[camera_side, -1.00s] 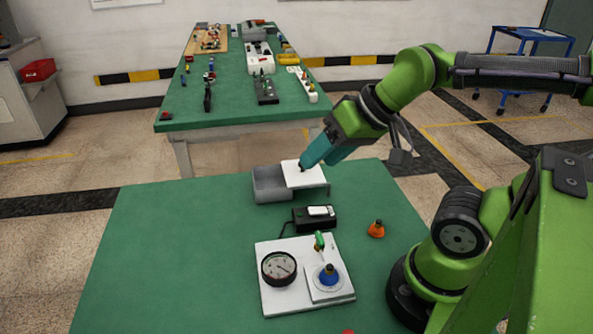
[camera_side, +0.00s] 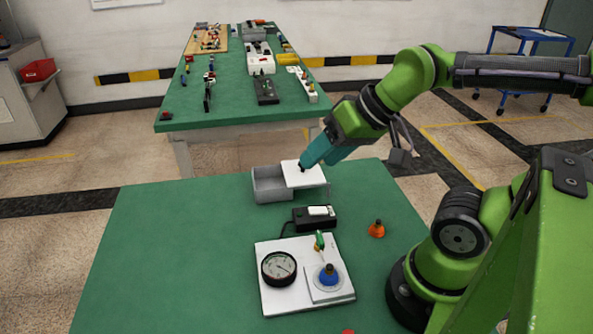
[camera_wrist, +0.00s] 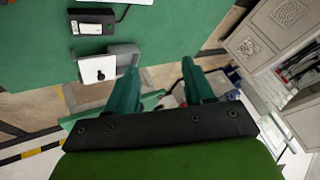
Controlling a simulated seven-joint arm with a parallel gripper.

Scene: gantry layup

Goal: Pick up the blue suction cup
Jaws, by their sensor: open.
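The blue suction cup (camera_side: 329,275) sits upright on a small raised plate on the white board at the front of the green table, with a dark fitting on top. My gripper (camera_side: 304,165) is far behind it, near the grey box with the white lid at the table's back edge. In the wrist view my gripper (camera_wrist: 160,75) shows its two teal fingers spread apart with nothing between them. The blue suction cup does not show in the wrist view.
A round gauge (camera_side: 279,268) and a green-topped valve (camera_side: 319,241) share the white board (camera_side: 290,302). A black device (camera_side: 314,217) and an orange cup (camera_side: 377,229) stand nearby. The grey box (camera_side: 271,184) is at the back. The table's left side is clear.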

